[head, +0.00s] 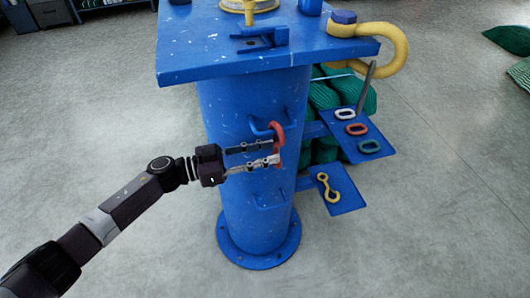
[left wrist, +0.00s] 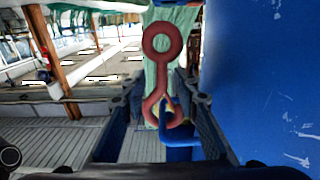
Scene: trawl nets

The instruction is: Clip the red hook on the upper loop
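The red hook (head: 278,142) is at the upper loop (head: 262,126), a blue bar on the front of the blue post. In the left wrist view, which appears upside down, the red hook (left wrist: 152,98) has its curved end around the blue loop (left wrist: 183,132); its round eye is at the free end. My left gripper (head: 276,152) has its fingers apart, one on either side of the hook. The wrist view shows gaps between the hook's shank and both fingers (left wrist: 160,90). A lower blue loop (head: 268,198) is below. My right gripper is not in view.
The blue post (head: 235,110) carries a wide top plate (head: 190,60) with a yellow shackle (head: 396,48). A side shelf (head: 382,136) holds white, red and green links. A lower shelf (head: 345,203) holds a yellow hook (head: 327,187). Green nets (head: 345,95) lie behind.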

